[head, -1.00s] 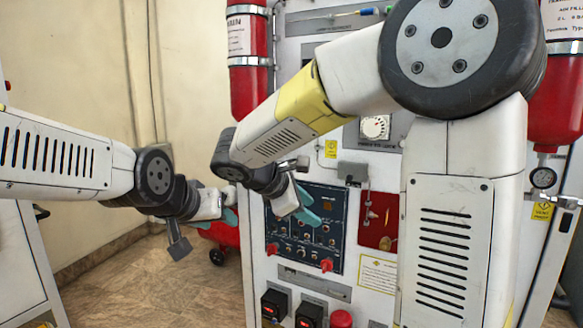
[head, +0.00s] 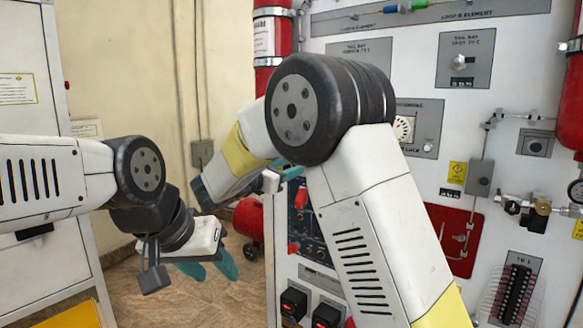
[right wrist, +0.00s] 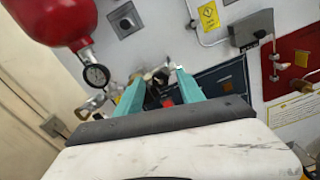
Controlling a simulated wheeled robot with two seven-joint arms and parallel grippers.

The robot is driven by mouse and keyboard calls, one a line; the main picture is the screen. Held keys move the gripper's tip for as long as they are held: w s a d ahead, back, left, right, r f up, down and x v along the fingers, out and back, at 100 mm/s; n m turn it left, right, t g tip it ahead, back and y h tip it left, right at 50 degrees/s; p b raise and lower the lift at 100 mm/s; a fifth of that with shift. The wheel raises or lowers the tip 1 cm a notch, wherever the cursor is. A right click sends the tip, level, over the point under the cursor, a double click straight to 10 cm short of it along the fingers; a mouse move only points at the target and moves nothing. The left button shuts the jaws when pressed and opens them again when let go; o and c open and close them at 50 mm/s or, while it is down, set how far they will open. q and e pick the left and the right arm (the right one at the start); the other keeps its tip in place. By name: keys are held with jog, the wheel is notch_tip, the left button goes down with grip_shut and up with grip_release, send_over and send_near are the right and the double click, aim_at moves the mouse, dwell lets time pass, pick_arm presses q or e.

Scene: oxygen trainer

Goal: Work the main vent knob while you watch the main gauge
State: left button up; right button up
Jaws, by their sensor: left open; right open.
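My right gripper (head: 286,170) is open in front of the white trainer, left of its blue panel (head: 308,225); my right arm hides much of that area. In the right wrist view its two teal fingers (right wrist: 160,76) are apart, with a dark valve fitting (right wrist: 156,80) and a red knob (right wrist: 167,101) seen between them; contact cannot be told. A round gauge (right wrist: 96,76) hangs under a red cylinder there; its reading is too small to tell. No label shows which knob is the main vent. My left gripper (head: 207,268) is open and empty over the floor.
Red cylinders stand at the trainer's left (head: 272,40) and right edges. A white cabinet (head: 30,220) stands at left. Bare floor (head: 150,285) shows between.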

jog(key=shift+w+d, duration=0.35)
jog(key=shift+w, duration=0.1)
jog(key=shift+c, duration=0.4)
grip_shut()
jog(key=shift+m, duration=3.2)
